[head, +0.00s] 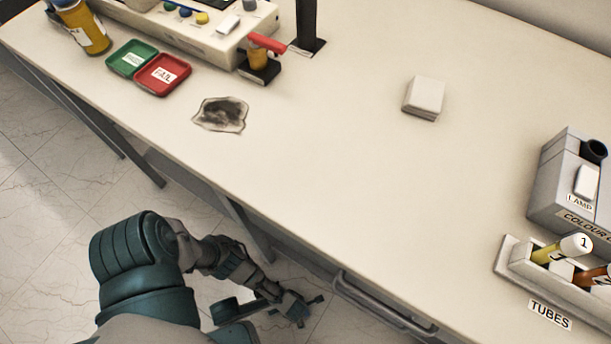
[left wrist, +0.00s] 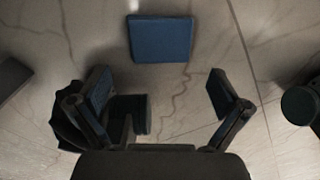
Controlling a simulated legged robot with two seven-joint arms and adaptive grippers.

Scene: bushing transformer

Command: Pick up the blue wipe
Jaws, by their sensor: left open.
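A flat blue square (left wrist: 160,40), which could be the blue wipe, shows in the left wrist view ahead of my fingertips, against the marble floor. I cannot tell its distance or what bears it. No blue wipe shows on the bench in the head view. My left gripper (head: 303,307) is low beside the bench's front edge, over the floor. In the left wrist view my left gripper (left wrist: 160,90) has its fingers spread, with nothing between them; the blue square is beyond them, apart. My right gripper is not in view.
The bench (head: 330,170) has a handle (head: 385,305) on its front edge near my gripper. On it are a stack of white pads (head: 424,97), a dark-stained patch (head: 220,115), green (head: 132,58) and red (head: 163,74) trays, and a tube rack (head: 515,260). The bench middle is clear.

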